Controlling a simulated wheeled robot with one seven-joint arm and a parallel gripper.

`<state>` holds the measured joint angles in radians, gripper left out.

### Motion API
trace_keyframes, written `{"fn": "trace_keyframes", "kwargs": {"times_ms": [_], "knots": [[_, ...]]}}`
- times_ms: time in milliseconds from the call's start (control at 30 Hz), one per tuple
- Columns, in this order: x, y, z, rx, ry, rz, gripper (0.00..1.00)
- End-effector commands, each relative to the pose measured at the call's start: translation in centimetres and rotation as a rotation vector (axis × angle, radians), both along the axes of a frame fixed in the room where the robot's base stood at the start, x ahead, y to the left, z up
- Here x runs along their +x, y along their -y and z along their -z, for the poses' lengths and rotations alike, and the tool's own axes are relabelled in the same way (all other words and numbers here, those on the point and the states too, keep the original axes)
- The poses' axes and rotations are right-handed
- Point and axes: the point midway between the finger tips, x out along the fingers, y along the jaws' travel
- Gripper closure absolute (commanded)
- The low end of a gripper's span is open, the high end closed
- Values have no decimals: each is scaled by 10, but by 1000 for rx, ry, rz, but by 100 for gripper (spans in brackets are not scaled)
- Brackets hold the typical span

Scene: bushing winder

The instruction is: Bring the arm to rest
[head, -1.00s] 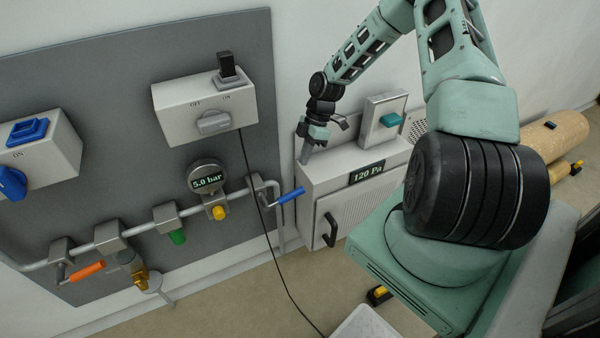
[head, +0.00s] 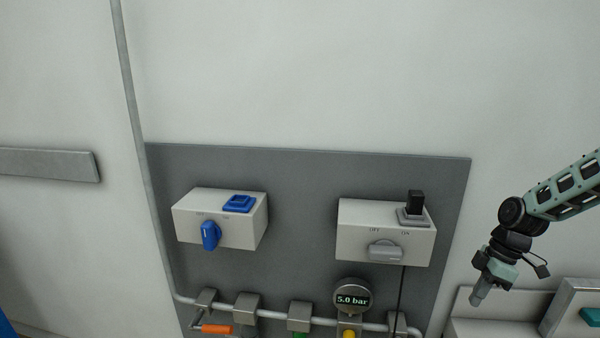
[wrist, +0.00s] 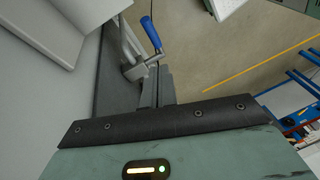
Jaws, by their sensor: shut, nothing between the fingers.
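My gripper (head: 478,292) hangs at the right side of the head view, pointing down and a little left. Its fingers are shut and empty. It is above and left of the grey unit with the teal switch (head: 591,316), apart from the wall panel (head: 300,170). In the wrist view, my gripper's fingers (wrist: 157,88) are seen close together beyond its dark-edged body. A blue-handled lever (wrist: 151,32) shows just past them; whether they touch it cannot be told from this view.
The panel carries a box with a blue knob (head: 211,235), a box with a grey knob (head: 385,251), a gauge reading 5.0 bar (head: 352,299), and a pipe with an orange handle (head: 216,328). A black cable (head: 401,290) hangs down. Wall above is bare.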

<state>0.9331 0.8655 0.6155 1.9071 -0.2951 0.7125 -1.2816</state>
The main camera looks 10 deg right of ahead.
Motion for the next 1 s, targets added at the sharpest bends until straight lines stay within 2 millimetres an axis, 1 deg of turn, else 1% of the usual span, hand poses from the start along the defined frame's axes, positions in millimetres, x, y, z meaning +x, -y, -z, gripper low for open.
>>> {"fn": "trace_keyframes", "kwargs": {"times_ms": [33, 100, 167, 300, 400, 500, 600, 900, 1000], "knots": [[-4, -17, -12, -51, -23, 27, 100], [-12, -37, -26, -122, -53, 112, 100], [-20, -52, -40, -181, -64, 199, 100], [-41, -85, -73, -284, -47, 424, 100], [-56, -103, -94, -315, -13, 587, 100], [-69, -117, -110, -315, 20, 722, 100], [-81, -128, -122, -301, 47, 832, 100], [-113, -153, -148, -201, 96, 1101, 100], [-120, -187, -162, -206, 74, 998, 100]]}}
